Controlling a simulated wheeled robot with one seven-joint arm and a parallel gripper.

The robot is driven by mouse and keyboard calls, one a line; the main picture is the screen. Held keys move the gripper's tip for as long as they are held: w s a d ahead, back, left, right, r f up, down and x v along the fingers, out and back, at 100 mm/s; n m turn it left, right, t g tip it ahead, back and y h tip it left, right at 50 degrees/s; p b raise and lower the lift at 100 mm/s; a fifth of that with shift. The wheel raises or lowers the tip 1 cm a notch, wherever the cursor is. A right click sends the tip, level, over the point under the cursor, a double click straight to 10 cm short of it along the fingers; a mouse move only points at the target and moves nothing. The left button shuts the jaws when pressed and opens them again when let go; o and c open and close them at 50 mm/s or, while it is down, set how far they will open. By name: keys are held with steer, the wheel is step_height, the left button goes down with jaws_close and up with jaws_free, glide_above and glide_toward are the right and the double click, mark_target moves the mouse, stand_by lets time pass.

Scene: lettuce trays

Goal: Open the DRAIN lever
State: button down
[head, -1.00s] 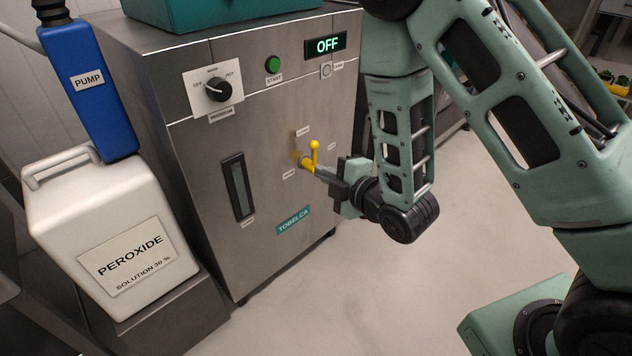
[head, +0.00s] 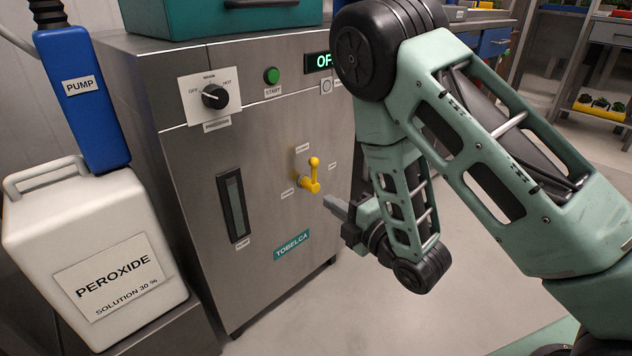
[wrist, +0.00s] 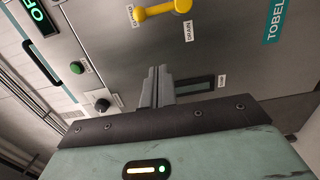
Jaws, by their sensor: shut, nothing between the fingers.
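The yellow DRAIN lever (head: 313,172) is on the front of the steel cabinet, with its round knob pointing up from its pivot in the head view.
The steel cabinet (head: 190,160) carries a dial (head: 214,96), a green START button (head: 272,75), a display and a gauge (head: 233,205). A white peroxide canister (head: 95,250) and blue pump (head: 85,100) stand left. Floor (head: 330,310) is clear in front.

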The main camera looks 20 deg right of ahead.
mark_target(313, 181)
steer(key=w+b, duration=0.3)
steer(key=b, duration=0.1)
steer(key=w+a+b, duration=0.1)
steer(key=w+b, duration=0.3)
steer(key=b, duration=0.1)
steer(key=w+b, duration=0.3)
steer(key=b, duration=0.1)
steer(key=shift+w+a+f, duration=0.15)
steer(key=shift+w+a, duration=0.05)
steer(key=shift+a, duration=0.05)
steer(key=shift+w+d+b, duration=0.35)
steer(key=shift+d+b, duration=0.05)
